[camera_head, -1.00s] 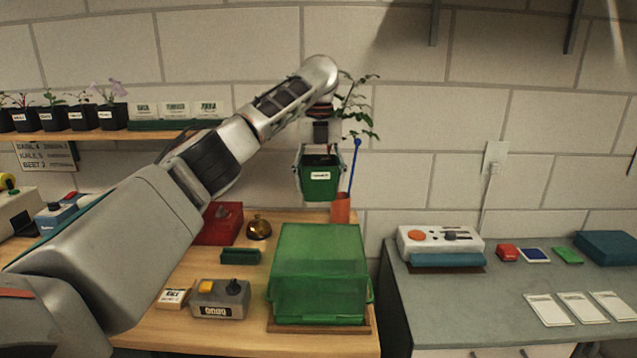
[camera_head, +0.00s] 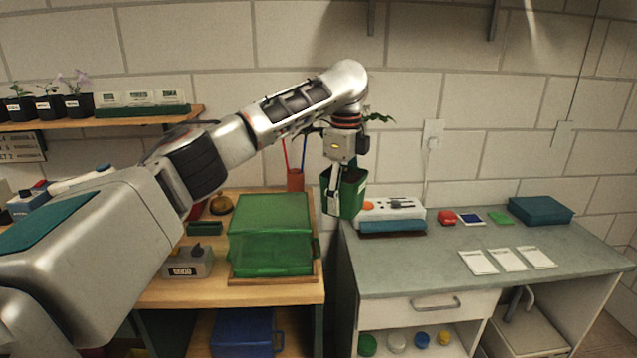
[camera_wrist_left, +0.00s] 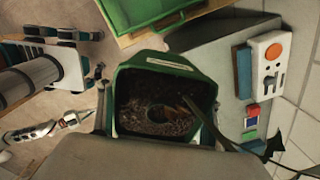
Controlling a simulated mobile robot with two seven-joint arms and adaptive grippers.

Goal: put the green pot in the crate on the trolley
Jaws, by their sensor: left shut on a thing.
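The green pot (camera_head: 352,196) hangs upright in my left gripper (camera_head: 346,178), in the air near the gap between the wooden bench and the grey counter. The gripper is shut on the pot at its rim. Leaves of its plant show behind my wrist. In the left wrist view the pot (camera_wrist_left: 165,70) is seen from above, with dark soil inside and a pale label on its rim. I cannot make out a crate on a trolley in these views.
The grey counter (camera_head: 420,270) holds a white device (camera_head: 392,210), white cards and a teal box (camera_head: 540,210). A blue bin (camera_head: 243,330) sits below the bench.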

